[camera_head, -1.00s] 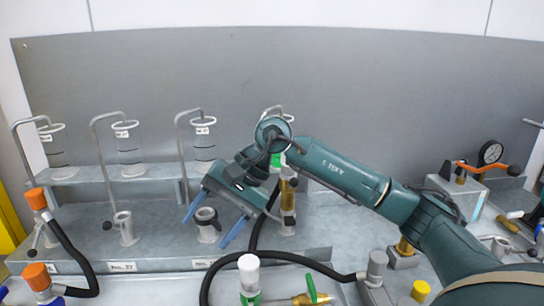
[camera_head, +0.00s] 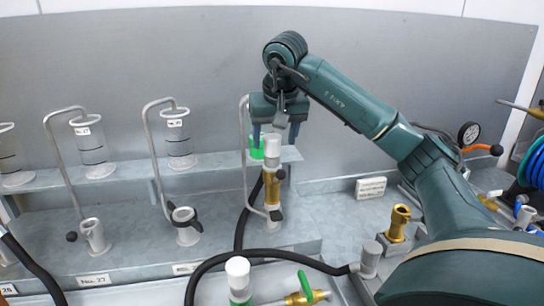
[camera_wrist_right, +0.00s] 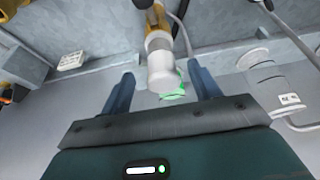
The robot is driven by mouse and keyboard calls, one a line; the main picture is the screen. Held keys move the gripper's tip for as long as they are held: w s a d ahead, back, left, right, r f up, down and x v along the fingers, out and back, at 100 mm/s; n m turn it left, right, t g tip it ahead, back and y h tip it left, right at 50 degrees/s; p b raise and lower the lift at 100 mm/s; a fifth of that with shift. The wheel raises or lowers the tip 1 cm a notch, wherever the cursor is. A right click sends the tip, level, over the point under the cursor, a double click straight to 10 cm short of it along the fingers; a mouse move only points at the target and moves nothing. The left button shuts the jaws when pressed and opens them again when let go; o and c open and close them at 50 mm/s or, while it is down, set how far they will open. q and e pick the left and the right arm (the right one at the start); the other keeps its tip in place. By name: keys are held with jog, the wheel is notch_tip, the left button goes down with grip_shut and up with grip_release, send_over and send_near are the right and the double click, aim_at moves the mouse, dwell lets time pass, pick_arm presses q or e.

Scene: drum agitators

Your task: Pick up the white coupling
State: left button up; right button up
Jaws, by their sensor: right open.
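A white coupling (camera_head: 264,150) stands upright on top of a brass valve fitting (camera_head: 273,190) at the middle of the bench. My right gripper (camera_head: 275,135) is open and points down over it, with the blue fingers on either side of the coupling's upper part. In the right wrist view the coupling (camera_wrist_right: 163,72) shows end-on between the two open fingers, with a gap to each. I cannot tell whether a finger touches it in the head view. My left gripper is not in view.
A second white-topped piece (camera_head: 237,268) with a green body stands in front, beside a black hose (camera_head: 290,256) and a green-handled brass valve (camera_head: 306,292). Glass cylinders (camera_head: 180,140) with bent metal tubes (camera_head: 150,130) stand on the left shelf. A brass fitting (camera_head: 398,222) stands to the right.

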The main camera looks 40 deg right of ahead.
aim_at(272, 153)
jog(key=x, duration=0.5)
jog(key=shift+w+f+p, duration=0.1)
jog(key=shift+f+p, duration=0.2)
jog(key=shift+f, duration=0.05)
jog(key=shift+c, duration=0.3)
jog(key=shift+r, duration=0.1)
jog(key=c, duration=1.2)
